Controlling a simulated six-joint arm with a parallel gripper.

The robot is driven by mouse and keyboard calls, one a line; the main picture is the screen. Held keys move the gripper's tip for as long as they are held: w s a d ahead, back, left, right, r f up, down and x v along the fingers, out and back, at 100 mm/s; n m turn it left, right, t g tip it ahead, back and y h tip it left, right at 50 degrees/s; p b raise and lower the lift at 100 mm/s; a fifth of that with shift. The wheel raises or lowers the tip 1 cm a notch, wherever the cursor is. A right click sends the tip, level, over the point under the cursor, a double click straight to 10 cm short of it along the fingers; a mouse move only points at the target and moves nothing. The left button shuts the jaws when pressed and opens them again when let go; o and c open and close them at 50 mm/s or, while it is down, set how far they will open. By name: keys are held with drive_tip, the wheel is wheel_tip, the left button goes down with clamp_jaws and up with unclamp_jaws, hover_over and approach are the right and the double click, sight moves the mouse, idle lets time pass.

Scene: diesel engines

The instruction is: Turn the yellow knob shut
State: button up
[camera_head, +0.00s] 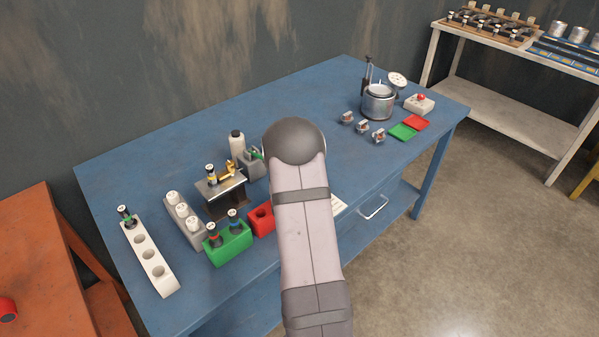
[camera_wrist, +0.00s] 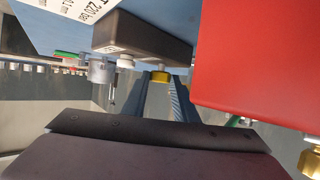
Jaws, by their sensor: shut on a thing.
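The yellow knob (camera_wrist: 160,76) shows in the wrist view, on the edge of a dark brown housing (camera_wrist: 150,42) beside a small white fitting. My gripper (camera_wrist: 160,84) has its two grey ribbed fingers on either side of the knob and is shut on it. The fingers hide part of the knob, and no pointer or mark of its angle shows. In the head view my own arm covers the gripper and I cannot make out the knob.
A large red surface (camera_wrist: 265,60) stands close right of the fingers, with a brass fitting (camera_wrist: 312,160) below it. On the blue table (camera_head: 300,95) are a green block (camera_head: 230,247), a white rack (camera_head: 150,258) and a metal pot (camera_head: 377,105). The table's back middle is clear.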

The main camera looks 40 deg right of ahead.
drive_tip(key=shift+w+r, duration=0.1)
drive_tip(key=o, duration=1.1)
drive_tip(key=shift+c, duration=0.2)
drive_tip(key=shift+b+v, duration=0.8)
drive_tip(key=shift+v, duration=2.85)
